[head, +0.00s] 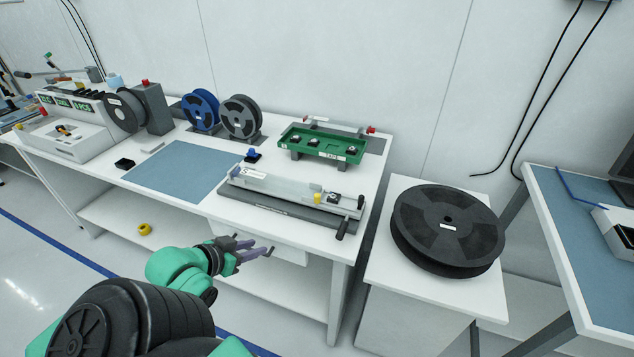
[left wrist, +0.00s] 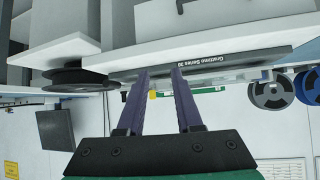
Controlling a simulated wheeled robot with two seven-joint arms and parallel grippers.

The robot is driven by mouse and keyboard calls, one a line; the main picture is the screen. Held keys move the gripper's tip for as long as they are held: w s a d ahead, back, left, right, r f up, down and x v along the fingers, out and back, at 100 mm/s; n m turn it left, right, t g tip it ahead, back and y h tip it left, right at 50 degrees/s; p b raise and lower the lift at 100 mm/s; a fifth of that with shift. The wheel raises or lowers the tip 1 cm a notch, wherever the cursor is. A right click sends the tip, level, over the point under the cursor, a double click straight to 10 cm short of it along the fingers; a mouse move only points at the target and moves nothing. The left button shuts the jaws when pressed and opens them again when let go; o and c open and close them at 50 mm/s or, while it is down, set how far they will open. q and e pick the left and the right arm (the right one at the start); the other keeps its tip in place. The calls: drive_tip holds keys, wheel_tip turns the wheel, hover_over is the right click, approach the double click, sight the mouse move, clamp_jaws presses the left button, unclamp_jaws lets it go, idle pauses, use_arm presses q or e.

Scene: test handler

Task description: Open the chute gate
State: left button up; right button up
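The chute (head: 290,188) is a long, pale, see-through trough on a dark grey base (head: 285,206) along the table's front edge. A yellow piece (head: 317,198) and a dark part with a black handle (head: 341,228) are at its right end. I cannot tell which part is the gate or whether it is open. My left gripper (head: 262,246) is open and empty, in front of and below the table edge, apart from the chute. In the left wrist view the two purple fingers (left wrist: 160,72) are spread, with the lettered base (left wrist: 215,63) beyond them. My right gripper is out of view.
A green tray (head: 322,143) stands behind the chute. A blue mat (head: 182,172) lies to its left, with blue (head: 200,109) and grey reels (head: 240,117) behind. A large black reel (head: 447,229) rests on a white cabinet at right. A yellow roll (head: 144,229) is on the lower shelf.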

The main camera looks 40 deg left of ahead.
use_arm(q)
drive_tip(key=s+a+f+n+g, duration=0.1)
drive_tip(key=s+f+g, duration=0.15)
drive_tip(key=f, duration=0.75)
drive_tip(key=s+f+n+g, duration=0.1)
drive_tip(key=s+f, duration=0.3)
drive_tip(key=f, duration=0.6)
drive_tip(key=s+d+f+m+g, duration=0.1)
drive_tip(key=s+d+f+g, duration=0.1)
drive_tip(key=d+f, duration=0.4)
drive_tip(key=s+d+f+m+g+h, duration=0.1)
drive_tip(key=s+d+f, duration=0.4)
drive_tip(key=f, duration=0.9)
drive_tip(key=shift+s+d+f+m+g, duration=0.15)
drive_tip(key=shift+d+f+m+g, duration=0.1)
drive_tip(key=shift+d+m+g, duration=0.6)
drive_tip(key=shift+s+d+f+m+g, duration=0.4)
drive_tip(key=shift+s+d+f+m, duration=0.6)
drive_tip(key=shift+s+f, duration=0.2)
drive_tip(key=shift+c, duration=0.9)
drive_tip(key=shift+s+f, duration=0.1)
drive_tip(key=shift+s, duration=0.1)
clamp_jaws()
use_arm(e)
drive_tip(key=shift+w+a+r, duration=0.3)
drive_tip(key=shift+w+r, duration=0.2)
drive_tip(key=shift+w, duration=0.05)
